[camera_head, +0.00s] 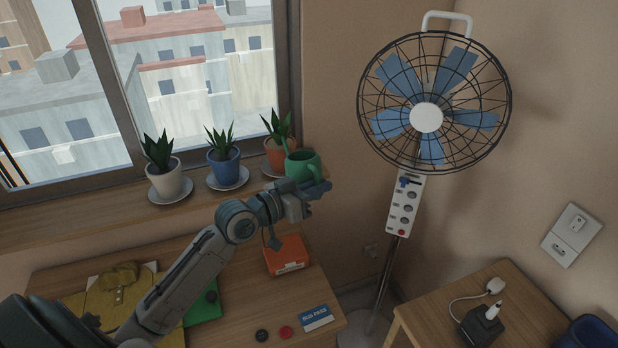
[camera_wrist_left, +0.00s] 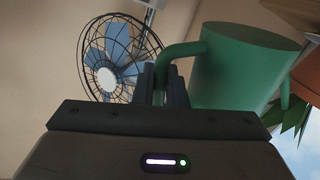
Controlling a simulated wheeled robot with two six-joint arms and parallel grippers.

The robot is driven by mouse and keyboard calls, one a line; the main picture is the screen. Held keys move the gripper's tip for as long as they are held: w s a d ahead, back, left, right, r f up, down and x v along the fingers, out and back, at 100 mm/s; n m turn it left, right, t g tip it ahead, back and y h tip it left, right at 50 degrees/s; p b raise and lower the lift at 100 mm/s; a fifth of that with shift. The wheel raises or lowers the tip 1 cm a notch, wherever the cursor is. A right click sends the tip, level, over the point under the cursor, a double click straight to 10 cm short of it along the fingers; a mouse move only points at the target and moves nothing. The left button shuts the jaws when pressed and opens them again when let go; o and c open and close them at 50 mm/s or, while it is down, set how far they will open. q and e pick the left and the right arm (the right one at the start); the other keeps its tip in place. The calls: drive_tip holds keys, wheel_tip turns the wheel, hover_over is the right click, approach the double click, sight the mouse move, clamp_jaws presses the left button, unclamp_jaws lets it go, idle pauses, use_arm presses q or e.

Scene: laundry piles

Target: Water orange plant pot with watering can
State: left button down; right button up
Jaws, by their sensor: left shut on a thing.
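The orange plant pot (camera_head: 279,156) stands on a saucer at the right end of the windowsill, with a spiky green plant (camera_head: 277,123) in it. The green watering can (camera_head: 302,164) is in front of the pot and partly covers it. In the left wrist view the can (camera_wrist_left: 240,65) fills the upper right, and the orange pot (camera_wrist_left: 309,72) shows at the right edge. My left gripper (camera_head: 318,190) is shut on the can's handle; the handle (camera_wrist_left: 178,52) sits between its fingers in the wrist view. My right gripper is in neither view.
A blue pot (camera_head: 224,167) and a white pot (camera_head: 168,184) with plants stand on the sill (camera_head: 110,218) left of the orange one. A fan (camera_head: 426,117) stands to the right. The table below holds an orange box (camera_head: 286,255), a bus pass (camera_head: 316,318) and yellow clothing (camera_head: 118,292).

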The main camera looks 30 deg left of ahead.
sight(317, 175)
use_arm(q)
drive_tip(key=shift+s+r+n+p, duration=0.1)
drive_tip(key=shift+r+n+p, duration=0.3)
drive_tip(key=shift+p, duration=0.55)
drive_tip(key=shift+r, duration=0.1)
drive_tip(key=shift+r+n+p, duration=0.3)
drive_tip(key=shift+r+p, duration=0.55)
drive_tip(key=shift+p, duration=0.4)
drive_tip(key=shift+r+n+p, duration=0.3)
drive_tip(key=shift+r+p, duration=0.6)
drive_tip(key=shift+p, duration=0.3)
drive_tip(key=shift+a+r+n+p, duration=0.15)
drive_tip(key=shift+r+n+p, duration=0.25)
drive_tip(key=shift+r+p, duration=0.6)
